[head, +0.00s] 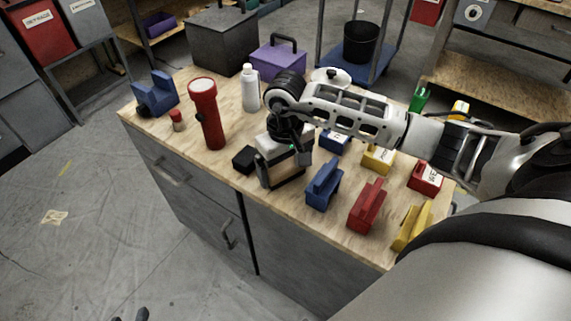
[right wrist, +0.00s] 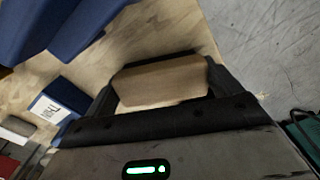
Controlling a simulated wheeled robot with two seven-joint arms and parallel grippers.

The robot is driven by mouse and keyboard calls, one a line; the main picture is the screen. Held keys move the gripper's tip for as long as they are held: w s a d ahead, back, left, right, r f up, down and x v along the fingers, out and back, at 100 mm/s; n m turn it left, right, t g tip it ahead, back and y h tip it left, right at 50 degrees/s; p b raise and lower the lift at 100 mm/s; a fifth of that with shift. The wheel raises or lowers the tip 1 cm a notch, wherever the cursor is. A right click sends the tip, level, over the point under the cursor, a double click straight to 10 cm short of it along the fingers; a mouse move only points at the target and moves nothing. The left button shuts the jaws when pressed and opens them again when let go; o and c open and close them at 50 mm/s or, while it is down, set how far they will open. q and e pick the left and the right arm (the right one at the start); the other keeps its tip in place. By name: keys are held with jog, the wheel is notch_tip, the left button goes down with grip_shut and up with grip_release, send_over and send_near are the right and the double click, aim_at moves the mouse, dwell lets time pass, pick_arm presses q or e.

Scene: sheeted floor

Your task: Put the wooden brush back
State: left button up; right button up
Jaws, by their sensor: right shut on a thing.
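My right gripper (head: 282,168) is over the middle of the workbench, pointing down. In the right wrist view its two dark fingers are shut on a tan wooden block, the wooden brush (right wrist: 162,82). In the head view the brush (head: 287,171) shows as a tan patch between the fingers, mostly hidden by the gripper. Any bristles are hidden, and I cannot tell whether it touches the bench top. Two small dark tips at the bottom edge of the head view look like my left gripper (head: 130,315); its opening is unclear.
The wooden bench top (head: 222,172) holds a red flashlight (head: 207,112), white bottle (head: 250,88), small black block (head: 244,159), and blue (head: 323,185), red (head: 367,206) and yellow (head: 412,227) blocks close by on the right. A blue holder (head: 155,93) stands far left. The front-left top is clear.

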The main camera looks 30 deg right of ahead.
aim_at(285, 164)
jog(key=shift+f, duration=0.15)
jog(key=o, duration=0.7)
jog(key=shift+r, duration=0.4)
notch_tip(285, 164, up, 12)
jog(key=shift+f, duration=0.2)
